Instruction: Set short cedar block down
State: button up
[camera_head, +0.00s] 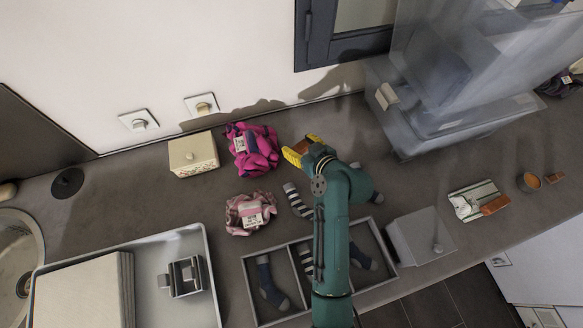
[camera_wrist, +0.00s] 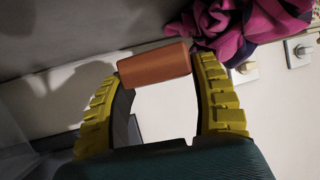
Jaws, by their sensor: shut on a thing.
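The short cedar block (camera_head: 302,146) is a small orange-brown piece near the back of the counter, by the wall. My gripper (camera_head: 303,148) has its yellow ribbed fingers on either side of it, shut on it. In the wrist view the block (camera_wrist: 155,64) lies crosswise between the tips of my gripper (camera_wrist: 160,70). Its whole near side shows there. Whether its underside touches the counter (camera_head: 350,112) or hangs just above it, I cannot tell.
A magenta cloth bundle (camera_head: 262,150) lies left of the block, with a cream box (camera_head: 193,155) beyond it. A striped sock (camera_head: 297,202) and a divided sock tray (camera_head: 252,290) lie nearer. A clear bin (camera_head: 425,130) stands right. Counter between block and bin looks free.

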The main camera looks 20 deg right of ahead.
notch_tip(320, 180, down, 5)
jog(key=shift+b, duration=0.35)
jog(key=shift+f, duration=0.2)
jog(key=o, duration=0.5)
jog(key=shift+o, duration=0.2)
